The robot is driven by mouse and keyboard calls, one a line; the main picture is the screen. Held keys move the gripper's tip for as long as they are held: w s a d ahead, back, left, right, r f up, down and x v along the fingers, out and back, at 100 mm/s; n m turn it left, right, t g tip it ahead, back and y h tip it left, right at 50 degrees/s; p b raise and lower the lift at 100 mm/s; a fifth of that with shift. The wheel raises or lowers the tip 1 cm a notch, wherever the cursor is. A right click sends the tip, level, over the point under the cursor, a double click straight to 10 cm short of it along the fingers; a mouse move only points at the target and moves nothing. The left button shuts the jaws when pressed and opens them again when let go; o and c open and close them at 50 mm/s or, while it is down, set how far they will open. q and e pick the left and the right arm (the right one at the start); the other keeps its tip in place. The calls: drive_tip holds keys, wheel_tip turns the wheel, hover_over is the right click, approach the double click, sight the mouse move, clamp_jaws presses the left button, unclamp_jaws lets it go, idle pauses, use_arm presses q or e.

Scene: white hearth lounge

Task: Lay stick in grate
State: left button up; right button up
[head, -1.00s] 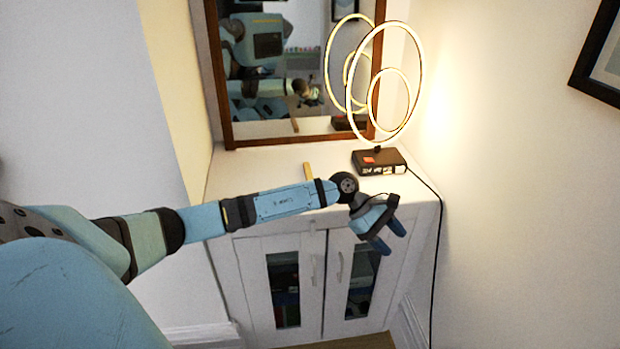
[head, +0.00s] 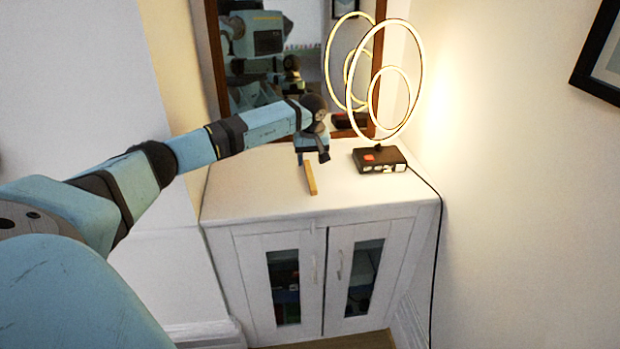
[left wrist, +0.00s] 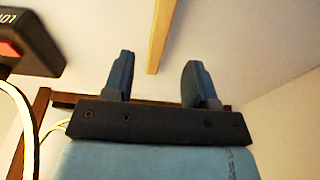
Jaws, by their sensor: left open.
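The stick (head: 311,178) is a slim, light-wood bar lying on the white cabinet top, pointing from the mirror toward the cabinet's front. My left gripper (head: 312,161) is open above the stick's mirror-side end, fingers pointing down. In the left wrist view the stick (left wrist: 160,35) lines up with the gap between the open fingertips (left wrist: 157,65), and its near end shows in that gap. I cannot tell how much height is left between fingertips and stick. No grate is in view. My right gripper does not show directly.
A black-based lamp (head: 379,158) with glowing rings stands right of the stick, its cord running down the cabinet's right side. A wood-framed mirror (head: 227,75) rises behind. The cabinet top (head: 250,190) is bare at the left and front.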

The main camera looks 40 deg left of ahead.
sight(310, 174)
use_arm(q)
drive_tip(key=f, duration=0.4)
drive_tip(key=w+a+f, duration=0.1)
drive_tip(key=f, duration=0.1)
drive_tip(key=shift+f, duration=0.2)
drive_tip(key=shift+s, duration=0.1)
clamp_jaws()
